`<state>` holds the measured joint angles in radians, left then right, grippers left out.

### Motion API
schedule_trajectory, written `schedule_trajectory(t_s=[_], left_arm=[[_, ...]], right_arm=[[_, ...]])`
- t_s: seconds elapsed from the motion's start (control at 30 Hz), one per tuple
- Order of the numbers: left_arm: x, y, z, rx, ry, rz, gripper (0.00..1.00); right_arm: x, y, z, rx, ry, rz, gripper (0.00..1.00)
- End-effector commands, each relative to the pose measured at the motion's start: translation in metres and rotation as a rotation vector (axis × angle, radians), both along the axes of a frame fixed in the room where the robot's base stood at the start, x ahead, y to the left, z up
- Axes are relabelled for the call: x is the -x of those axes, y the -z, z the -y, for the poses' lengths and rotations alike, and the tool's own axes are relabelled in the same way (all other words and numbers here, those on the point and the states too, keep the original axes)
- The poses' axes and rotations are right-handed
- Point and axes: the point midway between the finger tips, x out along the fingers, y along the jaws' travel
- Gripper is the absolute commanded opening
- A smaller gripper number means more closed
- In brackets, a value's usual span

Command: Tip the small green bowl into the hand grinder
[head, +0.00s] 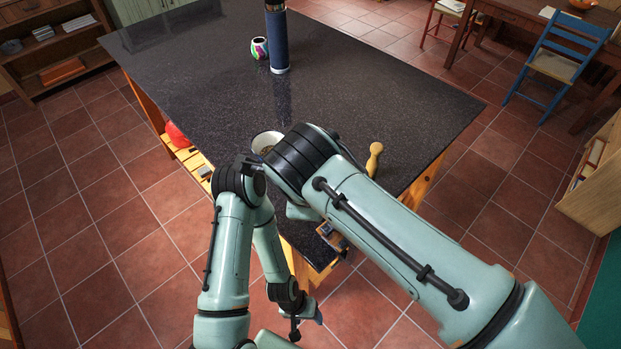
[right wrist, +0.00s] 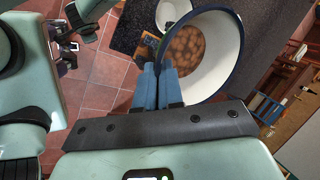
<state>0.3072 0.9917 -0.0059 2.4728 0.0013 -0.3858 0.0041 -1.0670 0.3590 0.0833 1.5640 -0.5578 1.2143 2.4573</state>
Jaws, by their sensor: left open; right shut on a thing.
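A bowl (right wrist: 225,62) with a white inside and dark blue rim holds round brown pieces in the right wrist view. No green shows on it. My left gripper (head: 307,320) is open and empty, low before the table's near corner. A small wooden box with metal parts (head: 331,236), perhaps the hand grinder, stands at that corner, partly hidden. It also shows in the right wrist view (right wrist: 146,46).
A wooden knobbed handle (head: 375,155) rises beside my right arm, its lower end hidden. A dark blue cylinder (head: 278,42) and a colourful round pot (head: 259,48) stand far back on the black tabletop (head: 375,80). The tabletop's middle is clear. A blue chair (head: 560,60) stands right.

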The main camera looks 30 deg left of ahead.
Motion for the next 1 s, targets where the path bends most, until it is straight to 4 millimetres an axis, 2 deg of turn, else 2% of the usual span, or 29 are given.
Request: schedule_trajectory(t_s=[1.0], left_arm=[[-0.002, -0.002, 0.000, 0.000, 0.000, 0.002, 0.63]], right_arm=[[-0.026, 0.000, 0.043, -0.742, 0.011, -0.431, 0.00]])
